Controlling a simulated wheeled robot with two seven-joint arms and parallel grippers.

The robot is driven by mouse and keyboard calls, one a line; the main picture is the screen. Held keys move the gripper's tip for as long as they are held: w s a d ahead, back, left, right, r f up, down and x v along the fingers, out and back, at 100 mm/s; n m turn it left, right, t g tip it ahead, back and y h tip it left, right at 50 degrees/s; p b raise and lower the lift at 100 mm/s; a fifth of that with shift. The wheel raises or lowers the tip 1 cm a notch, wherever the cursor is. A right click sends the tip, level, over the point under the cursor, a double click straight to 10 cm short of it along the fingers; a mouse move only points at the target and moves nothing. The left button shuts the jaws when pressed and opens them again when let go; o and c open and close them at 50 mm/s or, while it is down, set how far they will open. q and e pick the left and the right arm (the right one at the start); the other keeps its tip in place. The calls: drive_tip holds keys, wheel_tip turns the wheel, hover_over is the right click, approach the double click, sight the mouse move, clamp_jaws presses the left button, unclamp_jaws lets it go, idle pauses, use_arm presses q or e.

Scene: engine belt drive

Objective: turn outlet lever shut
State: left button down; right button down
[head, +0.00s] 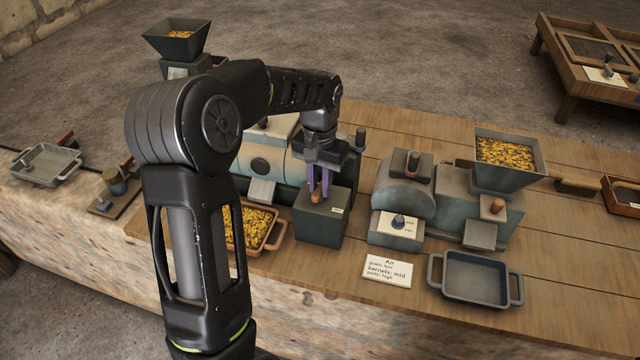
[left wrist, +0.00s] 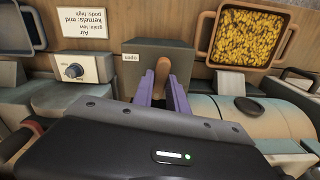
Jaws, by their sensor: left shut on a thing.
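The outlet lever, a short wooden handle (head: 316,197), stands on top of a dark green box (head: 320,228) at the right end of the left machine. In the left wrist view the lever (left wrist: 162,72) stands up between the purple fingers of my left gripper (left wrist: 160,92). A small white label (left wrist: 131,57), which seems to read "open", is on the box beside it. In the head view my left gripper (head: 319,185) reaches down from above and is shut on the lever. The fingers hide part of the lever. My right gripper is in neither view.
A tray of yellow kernels (head: 277,236) sits left of the box. To the right stand a machine with a dial (head: 398,222) and a filled hopper (head: 507,158). An "Air" card (head: 387,271) and an empty tray (head: 475,280) lie in front.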

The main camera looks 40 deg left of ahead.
sight(320, 188)
use_arm(q)
drive_tip(key=shift+n, duration=0.9)
drive_tip(key=c, duration=1.3)
unclamp_jaws()
wheel_tip(320, 188, up, 8)
drive_tip(key=shift+f+b, duration=0.1)
drive_tip(key=shift+b, duration=0.25)
